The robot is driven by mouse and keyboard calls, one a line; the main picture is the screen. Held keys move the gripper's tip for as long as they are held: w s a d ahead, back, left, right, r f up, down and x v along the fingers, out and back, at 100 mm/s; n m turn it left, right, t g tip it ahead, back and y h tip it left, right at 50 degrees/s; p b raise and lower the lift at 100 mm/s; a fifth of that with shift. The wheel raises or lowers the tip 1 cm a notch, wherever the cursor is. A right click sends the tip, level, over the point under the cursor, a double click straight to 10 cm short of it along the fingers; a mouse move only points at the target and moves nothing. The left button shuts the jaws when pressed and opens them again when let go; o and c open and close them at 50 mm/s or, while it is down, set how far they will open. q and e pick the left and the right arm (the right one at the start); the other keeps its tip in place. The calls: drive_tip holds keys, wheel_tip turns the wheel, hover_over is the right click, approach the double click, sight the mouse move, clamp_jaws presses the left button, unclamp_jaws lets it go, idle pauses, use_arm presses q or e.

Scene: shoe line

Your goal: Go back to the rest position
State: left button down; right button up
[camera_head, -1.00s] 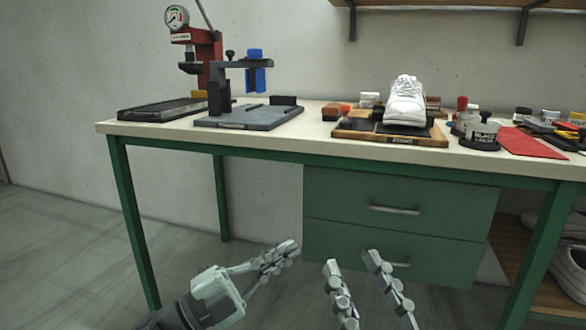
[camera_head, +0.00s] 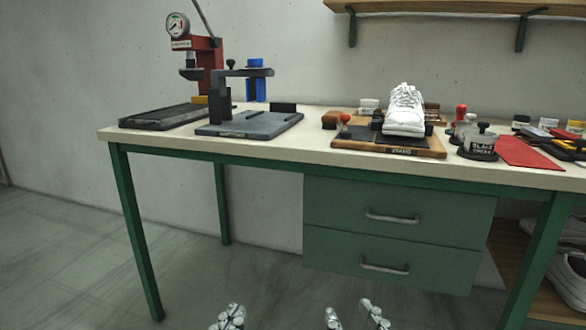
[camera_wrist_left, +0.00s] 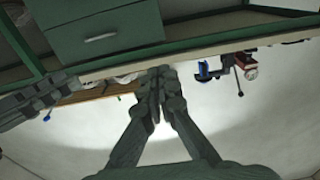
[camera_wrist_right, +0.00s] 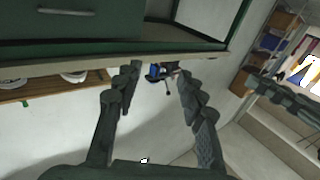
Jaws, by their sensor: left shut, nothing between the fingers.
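My left gripper (camera_head: 231,317) is low in the head view, in front of the workbench, with only its fingertips showing at the bottom edge. In the left wrist view its fingers (camera_wrist_left: 158,88) meet, shut and empty. My right gripper (camera_head: 354,316) is also at the bottom edge, below the drawers. Its fingertips stand apart, and in the right wrist view the fingers (camera_wrist_right: 158,85) are open with nothing between them. Both grippers are clear of the bench and its objects.
The workbench (camera_head: 290,151) carries a press (camera_head: 205,60), a blue-clamped fixture (camera_head: 250,122), a white shoe (camera_head: 405,110) on a wooden board and several jars. Green drawers (camera_head: 395,216) hang under it. A shelf (camera_head: 440,7) is above. The floor at left is free.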

use_arm(q)
drive_tip(key=s+a+f+g+y+p, duration=0.1)
drive_tip(key=a+f+g+y+p, duration=0.2)
drive_tip(key=f, duration=0.5)
drive_tip(key=s+a+f+g+y+p, duration=0.1)
drive_tip(key=a+f+g+p, duration=0.1)
drive_tip(key=a+f+g, duration=0.45)
use_arm(e)
drive_tip(key=s+d+f+g+h, duration=0.15)
drive_tip(key=d+f+g, duration=0.25)
drive_tip(key=f, duration=0.4)
drive_tip(key=s+d+f+g+h, duration=0.1)
drive_tip(key=d+f+g+h, duration=0.25)
drive_tip(key=f, duration=0.55)
use_arm(q)
drive_tip(key=s+a+f+n+g+y+p, duration=0.2)
drive_tip(key=s+a+f+g, duration=0.3)
drive_tip(key=s+a+f, duration=0.3)
drive_tip(key=s+f+y+p, duration=0.1)
drive_tip(key=s+f, duration=0.2)
drive_tip(key=f, duration=0.1)
drive_tip(key=shift+s+a+p, duration=0.2)
drive_tip(key=shift+s+p, duration=0.1)
use_arm(e)
drive_tip(key=s+d+f+m+g+h, duration=0.2)
drive_tip(key=s+d+f+g, duration=0.5)
drive_tip(key=s+d+f, duration=0.2)
drive_tip(key=shift+s+d+f, duration=0.35)
drive_tip(key=shift+s+d, duration=0.35)
drive_tip(key=shift+s, duration=0.35)
